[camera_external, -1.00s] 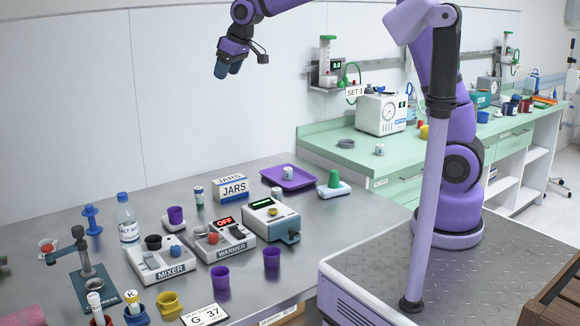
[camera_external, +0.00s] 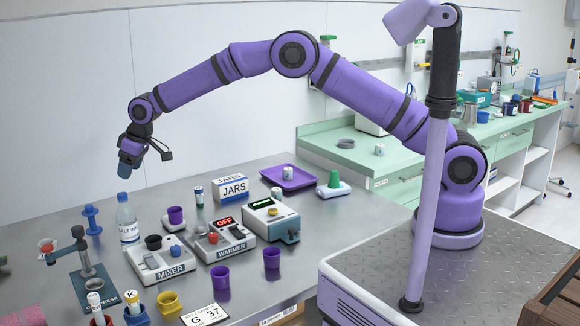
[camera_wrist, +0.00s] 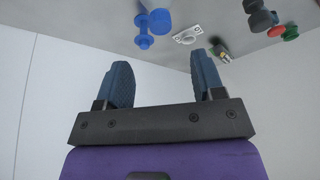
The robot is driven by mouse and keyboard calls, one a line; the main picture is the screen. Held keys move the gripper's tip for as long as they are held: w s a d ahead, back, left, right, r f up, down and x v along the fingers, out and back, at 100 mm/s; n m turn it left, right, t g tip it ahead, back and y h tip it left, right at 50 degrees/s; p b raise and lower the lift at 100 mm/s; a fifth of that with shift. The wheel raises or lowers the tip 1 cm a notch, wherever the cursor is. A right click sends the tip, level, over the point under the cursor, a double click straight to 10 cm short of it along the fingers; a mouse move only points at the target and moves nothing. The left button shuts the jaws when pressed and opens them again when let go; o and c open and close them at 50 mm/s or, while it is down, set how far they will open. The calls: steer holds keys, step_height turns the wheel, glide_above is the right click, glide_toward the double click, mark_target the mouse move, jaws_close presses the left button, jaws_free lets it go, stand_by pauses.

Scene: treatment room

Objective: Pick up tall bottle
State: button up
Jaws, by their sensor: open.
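The tall bottle (camera_external: 127,222) is clear with a blue cap and a label, upright on the steel bench at the left of the external view. My gripper (camera_external: 126,182) is just above its cap, fingers pointing down; from this angle I cannot tell the exact gap. In the wrist view the two blue fingers of my gripper (camera_wrist: 160,82) are apart with nothing between them. A blue, partly cut-off shape at the top of the wrist view (camera_wrist: 158,12) may be the bottle.
A blue spool-shaped stand (camera_external: 92,219) is left of the bottle. A press (camera_external: 85,265) is at front left. The wall is behind.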

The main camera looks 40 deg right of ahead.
mark_target(122, 194)
steer(key=shift+x, duration=5.1)
steer(key=shift+a, duration=0.1)
jaws_close()
